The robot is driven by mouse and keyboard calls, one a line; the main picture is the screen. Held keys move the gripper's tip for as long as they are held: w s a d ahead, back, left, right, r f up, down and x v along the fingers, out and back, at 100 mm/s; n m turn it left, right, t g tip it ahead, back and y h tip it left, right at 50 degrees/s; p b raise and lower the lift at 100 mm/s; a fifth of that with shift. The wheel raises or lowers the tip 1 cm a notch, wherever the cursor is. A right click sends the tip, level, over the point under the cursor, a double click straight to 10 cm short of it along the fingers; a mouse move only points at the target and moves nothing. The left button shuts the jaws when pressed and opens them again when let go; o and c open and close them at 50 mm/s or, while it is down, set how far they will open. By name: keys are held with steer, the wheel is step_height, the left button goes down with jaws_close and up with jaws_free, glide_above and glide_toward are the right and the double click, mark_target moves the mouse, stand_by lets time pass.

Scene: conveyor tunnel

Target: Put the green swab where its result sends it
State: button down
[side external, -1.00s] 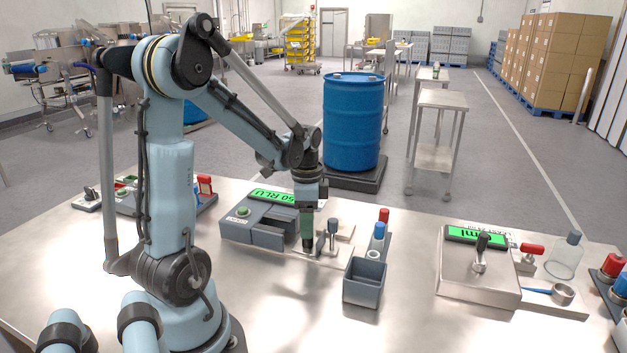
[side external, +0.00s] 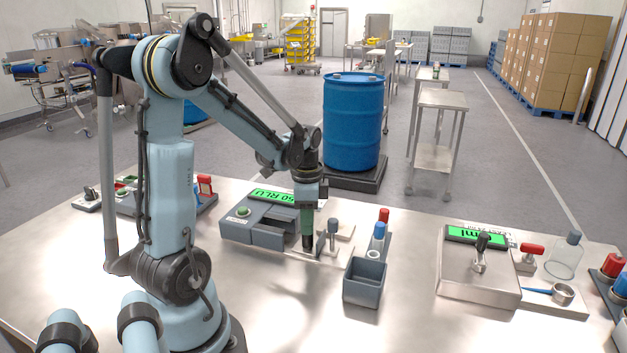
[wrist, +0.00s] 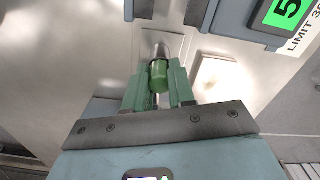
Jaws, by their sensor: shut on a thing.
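My gripper (side external: 307,243) points down just right of the grey reader (side external: 258,219). In the wrist view its two green fingers (wrist: 158,85) are shut on the green swab (wrist: 159,76), gripping it at its green cap. A shiny metal part shows just beyond the swab; I cannot tell whether they touch. The swab's lower end is hidden. The reader's green display (side external: 272,197) reads a number ending in 50 RLU, partly cut off by my arm. In the wrist view the display (wrist: 289,12) shows a 5, with a LIMIT label beside it.
A grey open bin (side external: 365,290) stands right of my gripper. Behind it are a blue-capped piece (side external: 379,231) and a red-capped piece (side external: 384,214). A grey-knobbed lever (side external: 333,230) stands close beside my gripper. A second display station (side external: 478,270) is farther right, with clear table between.

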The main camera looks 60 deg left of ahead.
steer(key=shift+r, duration=0.1)
steer(key=shift+r, duration=1.4)
steer(key=shift+r, duration=2)
